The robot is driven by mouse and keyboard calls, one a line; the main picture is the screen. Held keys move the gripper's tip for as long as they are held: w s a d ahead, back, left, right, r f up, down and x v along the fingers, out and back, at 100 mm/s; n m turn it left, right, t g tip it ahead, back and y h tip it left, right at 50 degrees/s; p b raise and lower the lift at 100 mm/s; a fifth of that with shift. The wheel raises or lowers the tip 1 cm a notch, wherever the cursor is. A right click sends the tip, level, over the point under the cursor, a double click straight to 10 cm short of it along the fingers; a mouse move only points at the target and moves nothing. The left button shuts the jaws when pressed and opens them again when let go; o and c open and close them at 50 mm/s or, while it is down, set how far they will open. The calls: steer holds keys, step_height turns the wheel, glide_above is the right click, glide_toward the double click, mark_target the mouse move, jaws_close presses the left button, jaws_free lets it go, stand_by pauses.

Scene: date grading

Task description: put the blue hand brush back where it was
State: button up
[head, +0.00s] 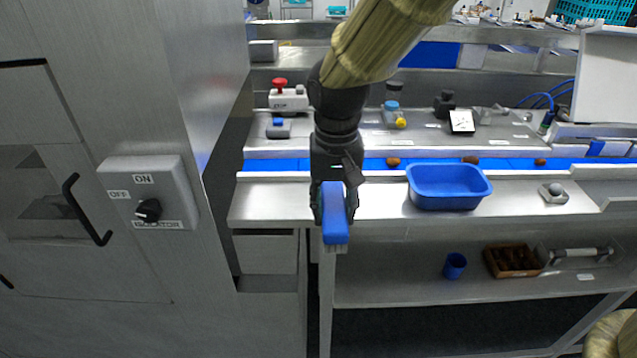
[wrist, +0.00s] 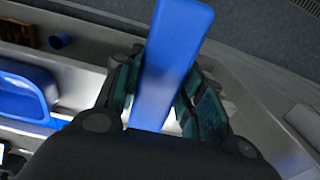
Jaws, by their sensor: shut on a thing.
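The blue hand brush (head: 334,212) is in my gripper (head: 334,203), in front of the steel bench's front edge in the head view. Its blue handle points toward the head camera and its pale bristles face down. In the wrist view the brush's blue body (wrist: 168,65) runs up between the two dark green-padded fingers of my gripper (wrist: 160,95). The gripper is shut on it. Part of the brush is hidden behind the palm in the wrist view. The bench top (head: 275,205) lies behind and beside the brush.
A blue tub (head: 449,187) stands on the bench to the right. A blue conveyor (head: 290,165) with several brown dates runs behind. The lower shelf (head: 390,285) holds a blue cup (head: 454,266) and a brown box (head: 512,261). A steel cabinet (head: 90,240) with a switch box (head: 149,192) stands at left.

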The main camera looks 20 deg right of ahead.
mark_target(331, 184)
steer(key=shift+w+f+b, duration=0.25)
steer(key=shift+w+b, duration=0.45)
steer(key=shift+b, duration=0.15)
steer(key=w, duration=0.2)
steer(key=w+d+b, duration=0.1)
steer(key=shift+w+b, duration=0.3)
steer(key=shift+w, duration=0.1)
steer(key=shift+w+r+p, duration=0.15)
steer(key=shift+w+p, duration=0.35)
steer(key=shift+w, duration=0.2)
steer(key=w+p, duration=0.1)
steer(key=w, duration=0.1)
steer(key=w+f+p, duration=0.1)
steer(key=w+p, duration=0.1)
steer(key=w, duration=0.1)
steer(key=w+d+f+p, duration=0.1)
steer(key=w+p, duration=0.1)
steer(key=w, duration=0.1)
steer(key=shift+w+f, duration=0.2)
steer(key=shift+w+f+p, duration=0.1)
steer(key=shift+f+p, duration=0.45)
steer(key=shift+f, duration=0.55)
steer(key=shift+f, duration=0.35)
steer(key=o, duration=1.1)
steer(key=shift+o, duration=0.2)
